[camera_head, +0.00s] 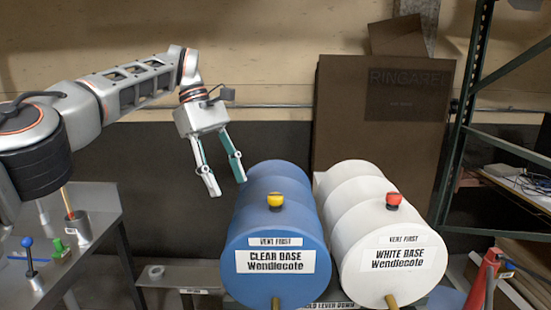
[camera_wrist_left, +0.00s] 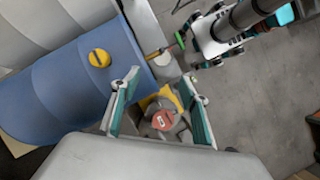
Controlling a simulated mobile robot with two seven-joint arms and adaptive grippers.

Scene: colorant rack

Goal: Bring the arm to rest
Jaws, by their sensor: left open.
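My left arm reaches in from the left in the head view. Its gripper (camera_head: 227,186) is open and empty, with the fingers pointing down, beside the upper left of the blue drum (camera_head: 245,235). In the left wrist view the spread fingers (camera_wrist_left: 160,95) show with teal pads. The blue drum (camera_wrist_left: 50,90) with a yellow knob (camera_wrist_left: 99,58) lies to their left. A red-capped grey and yellow item (camera_wrist_left: 162,119) shows between the fingers, apparently beyond them.
A white drum (camera_head: 385,250) with a red knob (camera_head: 394,199) lies right of the blue one. A metal bench (camera_head: 95,205) with a blue-knobbed lever (camera_head: 29,258) stands at left. A green rack post (camera_head: 460,120) rises at right.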

